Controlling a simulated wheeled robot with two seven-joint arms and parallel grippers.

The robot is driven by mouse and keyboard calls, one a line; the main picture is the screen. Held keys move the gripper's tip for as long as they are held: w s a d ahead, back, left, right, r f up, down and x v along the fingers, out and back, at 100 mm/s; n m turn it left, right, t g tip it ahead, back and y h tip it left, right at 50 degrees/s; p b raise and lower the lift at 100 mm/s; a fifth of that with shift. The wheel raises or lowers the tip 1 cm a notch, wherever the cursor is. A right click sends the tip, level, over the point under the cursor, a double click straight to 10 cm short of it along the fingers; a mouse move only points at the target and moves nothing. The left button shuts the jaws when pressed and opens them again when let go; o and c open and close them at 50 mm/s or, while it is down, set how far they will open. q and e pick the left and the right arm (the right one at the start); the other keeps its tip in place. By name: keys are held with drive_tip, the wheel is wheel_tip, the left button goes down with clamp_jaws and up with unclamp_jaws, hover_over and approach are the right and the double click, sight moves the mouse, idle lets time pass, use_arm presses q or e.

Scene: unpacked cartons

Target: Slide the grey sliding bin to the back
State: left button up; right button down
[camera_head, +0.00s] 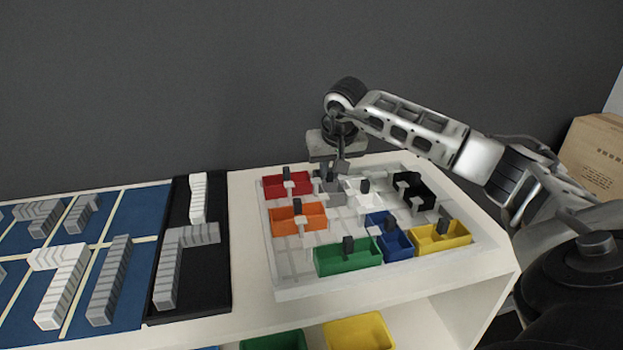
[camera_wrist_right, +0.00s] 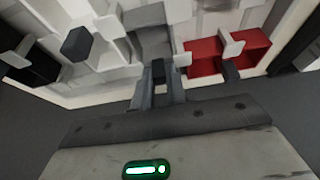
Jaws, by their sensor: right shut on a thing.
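The grey sliding bin (camera_head: 328,191) is at the back of the white tray (camera_head: 282,293), between the red bin (camera_head: 280,186) and the white bin (camera_head: 361,191). My right gripper (camera_head: 337,168) points down over it and partly hides it. In the right wrist view the grey bin (camera_wrist_right: 148,42) lies just past the fingers. There the right gripper (camera_wrist_right: 159,78) is shut on the bin's dark knob. My left gripper is not in view.
An orange bin (camera_head: 298,217), green bin (camera_head: 345,261), blue bin (camera_head: 396,245), yellow bin (camera_head: 440,238) and black bin (camera_head: 417,191) share the tray. Bare tray shows between them. Left stands a black tray (camera_head: 205,275) with grey ribbed blocks. A carton (camera_head: 596,150) is at right.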

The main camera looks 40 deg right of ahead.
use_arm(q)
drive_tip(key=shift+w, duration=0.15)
use_arm(e)
drive_tip(key=shift+w+d+r, duration=0.15)
drive_tip(key=c, duration=1.4)
unclamp_jaws()
drive_tip(key=shift+w, duration=0.1)
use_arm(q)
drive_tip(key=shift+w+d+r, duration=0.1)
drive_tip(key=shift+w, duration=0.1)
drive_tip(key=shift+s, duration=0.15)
use_arm(e)
drive_tip(key=v, duration=1.6)
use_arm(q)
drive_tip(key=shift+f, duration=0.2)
